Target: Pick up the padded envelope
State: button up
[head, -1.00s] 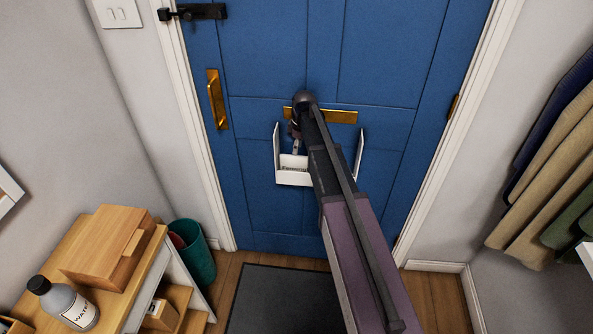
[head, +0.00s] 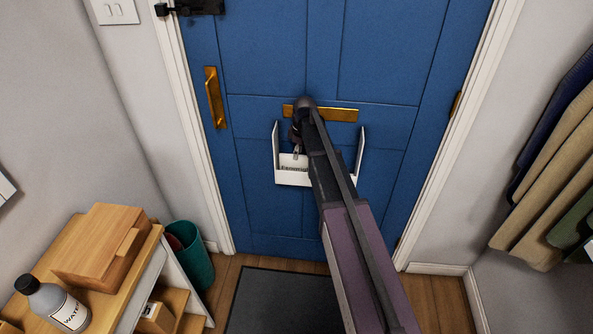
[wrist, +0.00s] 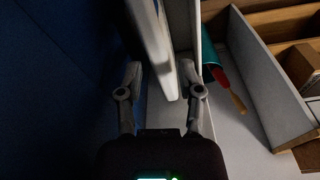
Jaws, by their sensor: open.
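A white letter tray (head: 292,178) with raised sides is fixed to the blue door below the brass letter plate. A pale flat item with dark print (head: 290,163), probably the padded envelope, shows inside it, partly hidden by my arm. My gripper (head: 297,153) points down into the tray, half hidden behind my arm. In the wrist view my gripper (wrist: 160,72) is open. A pale upright slab (wrist: 150,35), likely the envelope on edge, stands between its fingers. I cannot tell whether either finger touches it. A white tray wall (wrist: 186,25) stands close to the right finger.
A wooden shelf unit at left holds a wooden box (head: 103,245) and a water bottle (head: 52,305). A teal bin (head: 190,255) stands beside it. Coats (head: 560,165) hang at right. A dark mat (head: 280,300) lies before the door.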

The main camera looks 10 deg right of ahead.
aim_at(297, 166)
jog(key=shift+a+f+b, duration=0.15)
jog(key=shift+f+b, duration=0.7)
jog(key=shift+f, duration=0.3)
grip_shut()
